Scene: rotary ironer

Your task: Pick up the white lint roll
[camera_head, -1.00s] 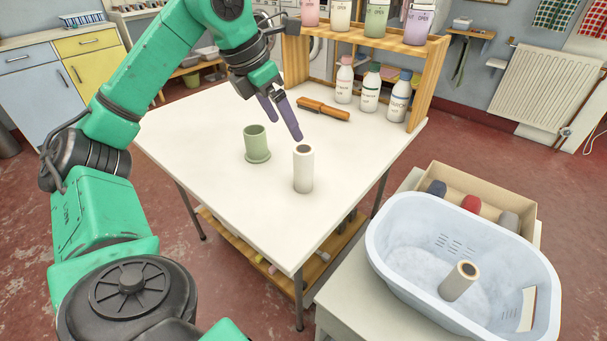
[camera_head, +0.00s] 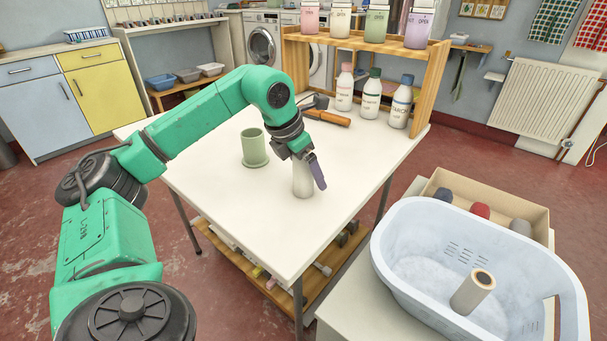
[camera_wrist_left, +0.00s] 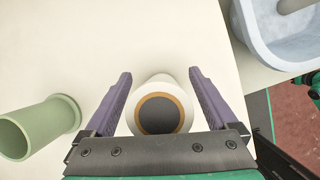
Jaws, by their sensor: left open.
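The white lint roll (camera_head: 302,184) stands upright on the white table (camera_head: 230,215); my left gripper hides its upper part in the head view. In the left wrist view, the roll (camera_wrist_left: 160,92) shows end-on with a brown ring and a dark core. My left gripper (camera_head: 311,178) is open and points down over the roll. In the wrist view its two purple fingers (camera_wrist_left: 160,88) lie on either side of the roll, with a gap visible at each side. My right gripper is not in view.
A green cup-like holder (camera_head: 254,147) stands left of the roll. Behind are a wooden-handled brush (camera_head: 333,118), several bottles (camera_head: 370,95) and a wooden shelf (camera_head: 428,85). A pale blue basket (camera_head: 410,290) with another roll (camera_head: 472,291) stands at right. The table's front is clear.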

